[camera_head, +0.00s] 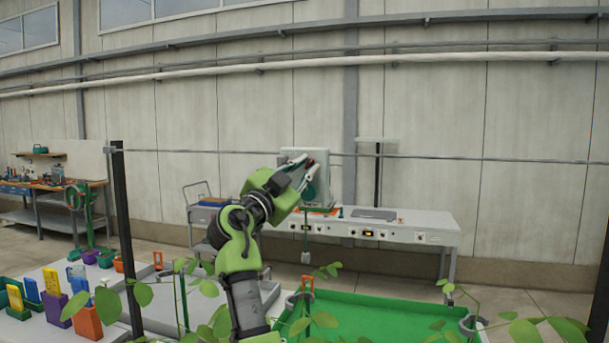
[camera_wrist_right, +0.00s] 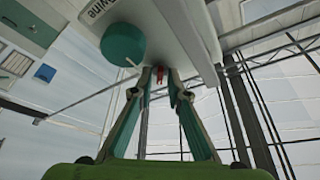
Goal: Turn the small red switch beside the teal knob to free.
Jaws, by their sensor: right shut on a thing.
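The small red switch (camera_wrist_right: 160,75) sits on a pale grey box between the fingertips of my right gripper (camera_wrist_right: 160,84) in the right wrist view. The gripper is shut on the switch, and its fingers hide the switch's sides. The round teal knob (camera_wrist_right: 123,45) is just left of the fingertips, with a thin pale pointer at its lower edge. In the head view my right gripper (camera_head: 300,172) reaches the front of the box (camera_head: 345,178). The switch's setting cannot be read. My left gripper is not in view.
A green tray (camera_head: 385,318) with leafy plants is in front. Colourful bins (camera_head: 88,322) stand at lower left. A dark post (camera_head: 127,240) rises left of my right arm.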

